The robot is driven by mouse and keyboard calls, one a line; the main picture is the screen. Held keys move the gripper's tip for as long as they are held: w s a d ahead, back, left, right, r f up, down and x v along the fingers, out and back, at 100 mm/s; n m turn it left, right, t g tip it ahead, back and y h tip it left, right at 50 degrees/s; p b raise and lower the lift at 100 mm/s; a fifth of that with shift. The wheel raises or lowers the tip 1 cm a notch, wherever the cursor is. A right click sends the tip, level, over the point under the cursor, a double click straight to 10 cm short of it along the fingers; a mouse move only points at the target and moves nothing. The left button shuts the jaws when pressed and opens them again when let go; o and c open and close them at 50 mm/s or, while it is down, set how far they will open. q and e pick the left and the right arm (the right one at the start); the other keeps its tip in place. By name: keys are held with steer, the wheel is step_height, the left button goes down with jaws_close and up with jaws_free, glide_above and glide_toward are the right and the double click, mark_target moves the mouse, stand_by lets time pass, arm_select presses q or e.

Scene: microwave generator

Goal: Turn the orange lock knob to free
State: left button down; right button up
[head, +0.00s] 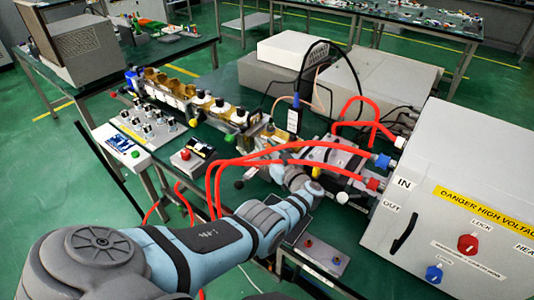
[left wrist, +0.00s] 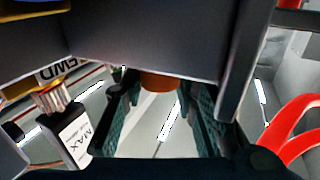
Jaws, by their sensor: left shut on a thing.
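The orange lock knob (left wrist: 158,82) shows in the left wrist view, under a dark grey body. My left gripper (left wrist: 157,95) has its two dark fingers on either side of the knob and is shut on it. Only the lower part of the knob shows, so I cannot tell which way it is turned. In the head view my left gripper (head: 306,188) reaches in beside the waveguide parts at the middle of the bench. The knob is hidden there. My right gripper is not in view.
Red hoses (head: 285,160) arch over and beside my left arm. A large white cabinet (head: 461,170) with a red lock knob (head: 467,243) and a blue knob (head: 434,273) stands at the right. A small control panel (head: 138,138) stands at the left.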

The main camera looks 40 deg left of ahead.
mark_target(267, 147)
arm_select(q)
steer(key=shift+g, duration=0.3)
steer(key=c, duration=1.3)
jaws_free()
steer(key=shift+r, duration=0.1)
step_height(267, 147, up, 10)
steer(key=shift+f, duration=0.1)
